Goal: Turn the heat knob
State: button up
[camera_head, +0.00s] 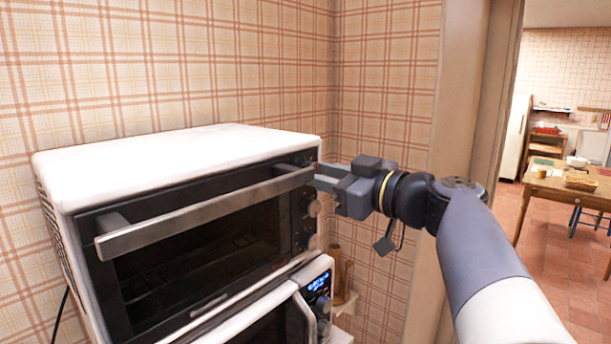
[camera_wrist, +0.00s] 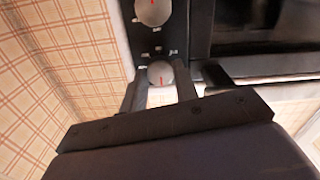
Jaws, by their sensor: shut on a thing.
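The white countertop oven (camera_head: 180,160) has a column of round, pale knobs on the right of its dark front. My gripper (camera_head: 318,178) reaches in from the right at the upper end of this column, beside the door handle's right end. In the wrist view, my gripper (camera_wrist: 160,74) has one finger on each side of the top knob (camera_wrist: 161,72) and is shut on it. That knob has a red pointer mark. A second knob (camera_wrist: 152,12) with a red mark shows beyond it. Lower knobs (camera_head: 313,207) show in the head view. The labels are too small to read.
The metal door handle (camera_head: 200,215) sticks out across the oven front, close to my gripper. A second appliance with a lit display (camera_head: 318,285) stands below. A plaid wall (camera_head: 385,90) is behind. A doorway at right shows a wooden table (camera_head: 560,190).

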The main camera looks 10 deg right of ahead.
jog(key=shift+f+b, duration=0.1)
jog(key=shift+b, duration=0.2)
jog(key=shift+r+m+p, duration=0.15)
jog(key=shift+m, duration=6.5)
jog(key=shift+r+m+p, duration=0.1)
jog(key=shift+m+p, duration=0.05)
jog(key=shift+m, duration=6.5)
jog(key=o, duration=0.9)
